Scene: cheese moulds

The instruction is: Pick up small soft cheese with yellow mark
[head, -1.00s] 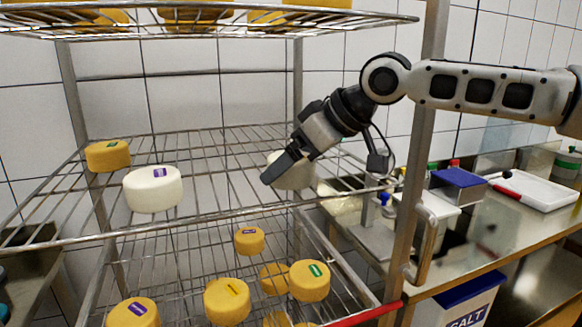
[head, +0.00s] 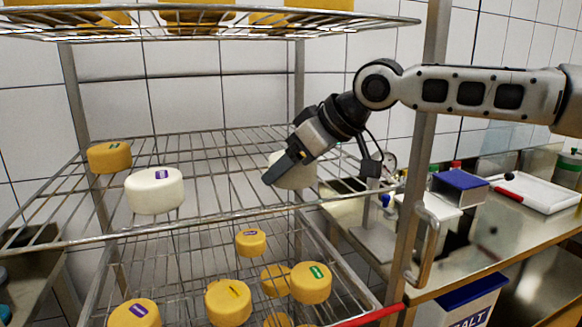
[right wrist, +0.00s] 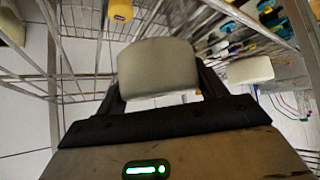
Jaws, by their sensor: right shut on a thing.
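A small white cheese (head: 301,176) is at the right end of the middle rack shelf. My right gripper (head: 283,167) reaches down from the right and is shut on it. The near finger covers part of the cheese, and no coloured mark shows on it. In the right wrist view the white cheese (right wrist: 158,70) sits between the two fingers. I cannot tell whether it still touches the shelf wires. My left gripper is not in view.
A white cheese with a purple mark (head: 154,191) and a yellow cheese with a green mark (head: 109,157) stand left on the same shelf (head: 215,146). Several yellow cheeses (head: 228,302) lie below. Another shelf (head: 200,30) hangs above.

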